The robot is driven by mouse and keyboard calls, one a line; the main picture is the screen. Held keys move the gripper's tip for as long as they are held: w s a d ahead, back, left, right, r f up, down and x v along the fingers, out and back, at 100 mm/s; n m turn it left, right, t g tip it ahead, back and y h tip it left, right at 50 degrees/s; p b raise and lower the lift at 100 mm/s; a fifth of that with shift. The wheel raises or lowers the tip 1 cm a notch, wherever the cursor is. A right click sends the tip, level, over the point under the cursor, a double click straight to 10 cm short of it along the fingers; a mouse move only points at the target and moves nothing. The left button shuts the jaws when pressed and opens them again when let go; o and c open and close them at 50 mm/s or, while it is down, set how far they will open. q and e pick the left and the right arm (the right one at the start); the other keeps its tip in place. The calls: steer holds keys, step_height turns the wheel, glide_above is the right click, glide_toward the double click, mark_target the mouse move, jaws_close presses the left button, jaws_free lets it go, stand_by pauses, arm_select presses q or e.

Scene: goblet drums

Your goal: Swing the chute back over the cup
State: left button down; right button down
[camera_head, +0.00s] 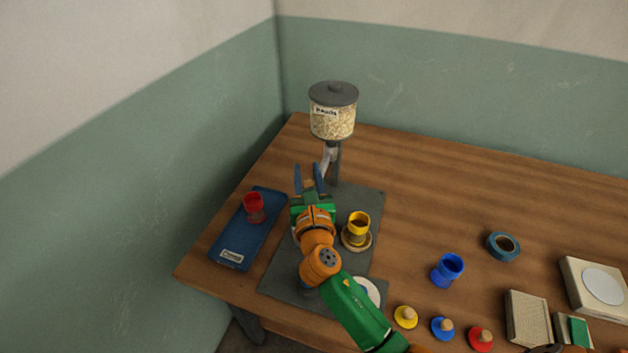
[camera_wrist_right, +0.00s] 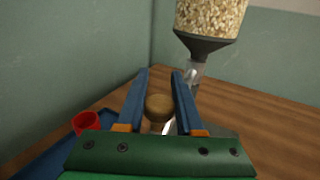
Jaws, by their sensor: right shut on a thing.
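A hopper of pale grains (camera_head: 332,115) stands on a post over a dark base plate (camera_head: 370,200). The chute (camera_head: 326,160) hangs below it, pointing down-left toward my right gripper; its clear upper part shows in the wrist view (camera_wrist_right: 193,72). My right gripper (camera_head: 309,172) is shut on a round wooden knob (camera_wrist_right: 159,107); the join between knob and chute is mostly hidden. A yellow cup (camera_head: 359,221) stands upright on a round wooden coaster (camera_head: 346,244), right of the gripper. The chute's end is not over it. My left gripper is not in view.
A red cup (camera_head: 253,206) stands on a blue tray (camera_head: 232,240) left of the gripper. A blue cup (camera_head: 448,268), a blue tape ring (camera_head: 492,250) and several coloured knobbed lids lie right. Walls close the left and back. The table's back right is clear.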

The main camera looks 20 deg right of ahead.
steer(key=shift+w+a+f+m+h, duration=0.2)
steer(key=shift+m+h, duration=0.1)
steer(key=shift+h, duration=0.2)
steer(key=shift+d+r, duration=0.1)
steer(key=c, duration=0.9)
jaws_free()
steer(key=o, duration=0.3)
steer(key=shift+o, duration=0.2)
steer(key=shift+w, duration=0.2)
